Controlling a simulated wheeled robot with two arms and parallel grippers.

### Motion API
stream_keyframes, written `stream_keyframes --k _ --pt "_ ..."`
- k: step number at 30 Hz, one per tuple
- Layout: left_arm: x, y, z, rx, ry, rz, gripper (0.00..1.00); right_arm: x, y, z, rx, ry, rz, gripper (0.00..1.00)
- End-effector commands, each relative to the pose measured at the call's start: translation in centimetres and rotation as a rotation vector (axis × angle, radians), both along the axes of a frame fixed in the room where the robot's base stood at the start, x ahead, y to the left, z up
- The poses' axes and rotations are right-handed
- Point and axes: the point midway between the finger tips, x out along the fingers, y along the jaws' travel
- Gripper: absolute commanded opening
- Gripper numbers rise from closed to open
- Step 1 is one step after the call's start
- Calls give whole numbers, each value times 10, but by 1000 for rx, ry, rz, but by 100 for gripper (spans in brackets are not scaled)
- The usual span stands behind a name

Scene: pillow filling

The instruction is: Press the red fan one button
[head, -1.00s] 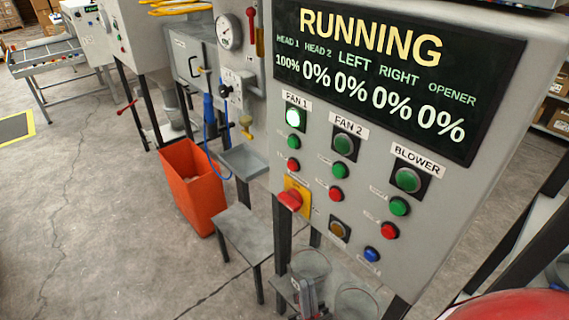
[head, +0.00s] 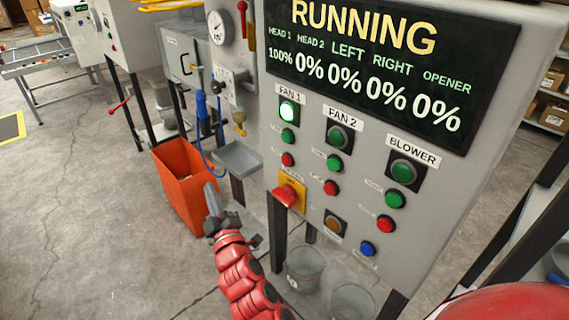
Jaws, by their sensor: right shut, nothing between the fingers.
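The red fan one button (head: 288,159) is the small round red button low in the FAN 1 column on the grey control panel (head: 450,215). Above it are a green button (head: 287,136) and the lit green FAN 1 lamp (head: 289,112). My right gripper (head: 210,188) is shut and empty, its fingers pointing up. In the picture it is left of and below the red button, apart from it, in front of the orange bin. My left gripper is not in view.
A red knob on a yellow plate (head: 302,200) sits just below the red button. FAN 2 and BLOWER columns stand to the right. The display (head: 380,70) reads RUNNING, HEAD 1 100%. An orange bin (head: 172,185) and grey tray (head: 238,158) are at left.

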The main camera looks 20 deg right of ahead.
Motion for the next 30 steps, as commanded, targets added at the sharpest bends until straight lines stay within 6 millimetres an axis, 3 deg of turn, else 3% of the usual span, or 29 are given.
stream_keyframes --k 6,10,24,30 --pt "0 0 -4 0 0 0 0 -8 -58 14 12 166 -325 0" --pt "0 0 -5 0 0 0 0 -20 -79 13 41 233 -430 0" --pt "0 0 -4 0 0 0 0 -26 -88 13 57 263 -472 0" --pt "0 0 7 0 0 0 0 -22 -100 15 57 263 -473 0"
